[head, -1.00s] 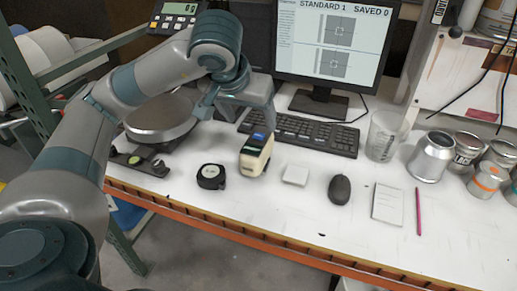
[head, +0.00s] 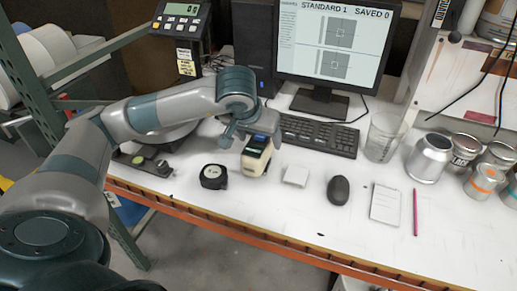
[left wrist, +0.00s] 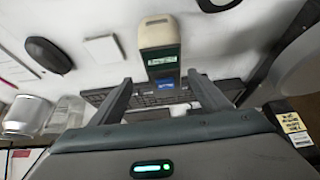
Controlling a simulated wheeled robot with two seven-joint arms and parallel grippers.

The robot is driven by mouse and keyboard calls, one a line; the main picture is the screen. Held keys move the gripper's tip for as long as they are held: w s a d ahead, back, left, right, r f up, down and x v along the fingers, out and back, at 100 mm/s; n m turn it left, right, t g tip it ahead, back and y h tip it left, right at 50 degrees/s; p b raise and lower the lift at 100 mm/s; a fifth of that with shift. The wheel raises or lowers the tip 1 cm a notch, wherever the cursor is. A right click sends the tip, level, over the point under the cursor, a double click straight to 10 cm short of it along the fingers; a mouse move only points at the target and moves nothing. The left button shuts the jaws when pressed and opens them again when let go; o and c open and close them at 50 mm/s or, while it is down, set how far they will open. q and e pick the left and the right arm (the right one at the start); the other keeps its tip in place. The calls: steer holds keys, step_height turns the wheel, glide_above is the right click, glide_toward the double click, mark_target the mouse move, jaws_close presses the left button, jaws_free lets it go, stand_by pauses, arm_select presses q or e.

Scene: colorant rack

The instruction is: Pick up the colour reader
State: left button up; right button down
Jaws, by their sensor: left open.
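The colour reader (head: 255,161), a cream handheld device with a small dark screen and a blue patch on top, stands on the white bench in front of the keyboard. My left gripper (head: 250,139) is open just behind and above it, with fingers to either side of its upper part. In the left wrist view the colour reader (left wrist: 157,35) shows ahead, between the lines of my two spread fingers (left wrist: 159,78). Contact cannot be told. My right gripper is in neither view.
A black tape measure (head: 213,176) lies left of the reader, a white square (head: 295,176) and a black mouse (head: 338,190) right of it. The keyboard (head: 318,135) and monitor (head: 330,45) are behind. A clear beaker (head: 383,138) and several cans stand at the right.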

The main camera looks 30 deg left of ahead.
mark_target(259, 140)
arm_select(q)
steer(key=shift+x, duration=0.9)
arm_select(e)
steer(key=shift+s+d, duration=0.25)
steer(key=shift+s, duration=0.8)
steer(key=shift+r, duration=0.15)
arm_select(q)
steer(key=shift+w+a+f+p, duration=0.35)
steer(key=shift+f+p, duration=0.15)
steer(key=shift+p, duration=0.25)
steer(key=p+x, duration=0.1)
steer(key=x, duration=0.2)
steer(key=shift+w+a+f+p, duration=0.15)
steer(key=shift+w+f+p, duration=0.15)
steer(key=shift+f, duration=0.1)
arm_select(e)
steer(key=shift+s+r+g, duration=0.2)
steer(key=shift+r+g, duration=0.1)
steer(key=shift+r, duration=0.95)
arm_select(q)
steer(key=shift+s, duration=0.1)
steer(key=shift+r, duration=0.1)
jaws_close()
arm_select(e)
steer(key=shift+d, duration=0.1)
